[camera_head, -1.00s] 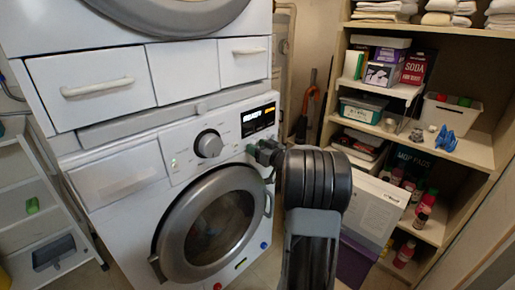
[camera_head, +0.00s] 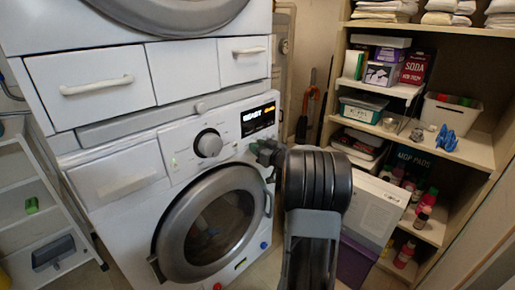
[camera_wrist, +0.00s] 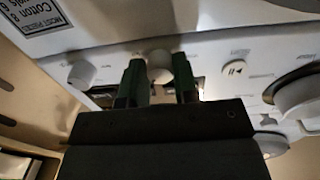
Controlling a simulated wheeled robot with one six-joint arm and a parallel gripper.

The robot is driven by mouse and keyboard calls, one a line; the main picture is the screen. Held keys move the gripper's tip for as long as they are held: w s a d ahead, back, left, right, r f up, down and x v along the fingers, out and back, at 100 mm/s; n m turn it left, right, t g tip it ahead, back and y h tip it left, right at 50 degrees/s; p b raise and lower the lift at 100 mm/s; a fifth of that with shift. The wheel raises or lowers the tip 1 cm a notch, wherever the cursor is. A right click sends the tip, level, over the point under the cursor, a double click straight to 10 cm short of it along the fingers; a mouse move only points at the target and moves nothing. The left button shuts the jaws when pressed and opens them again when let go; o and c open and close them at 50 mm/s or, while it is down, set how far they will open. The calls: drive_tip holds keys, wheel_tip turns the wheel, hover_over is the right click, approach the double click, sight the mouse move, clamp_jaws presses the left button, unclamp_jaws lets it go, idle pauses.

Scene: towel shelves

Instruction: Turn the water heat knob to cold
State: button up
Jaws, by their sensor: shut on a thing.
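The white front-loading washing machine (camera_head: 120,215) has a control panel with a large round dial (camera_head: 208,144) and a lit display (camera_head: 258,118). My gripper (camera_head: 258,149) is at the panel's right part, below the display. In the wrist view my gripper's two dark green fingers (camera_wrist: 158,72) stand on either side of a small white round knob (camera_wrist: 158,60) and are shut on it. A second small white knob (camera_wrist: 82,74) is to its left. The large dial also shows in the wrist view (camera_wrist: 302,97). My gripper hides the held knob in the head view, and its marking is not readable.
The round washer door (camera_head: 212,225) is closed, below my gripper. A wooden shelf unit (camera_head: 470,150) with boxes, bottles and towels stands to the right of my arm. A white rack (camera_head: 35,215) stands at the left.

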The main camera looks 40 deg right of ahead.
drive_tip(key=n+b, duration=0.6)
drive_tip(key=n, duration=0.5)
drive_tip(key=shift+n, duration=0.3)
idle(0.3)
drive_tip(key=o, duration=0.9)
drive_tip(key=shift+d, duration=0.1)
drive_tip(key=s+p, duration=0.1)
drive_tip(key=s, duration=0.3)
drive_tip(key=s+d, duration=0.1)
drive_tip(key=s, duration=0.4)
drive_tip(key=s+d+p, duration=0.1)
drive_tip(key=s, duration=0.3)
drive_tip(key=shift+s+d+f+p, duration=0.1)
drive_tip(key=shift+s+f+p, duration=0.1)
drive_tip(key=shift+s+p, duration=0.15)
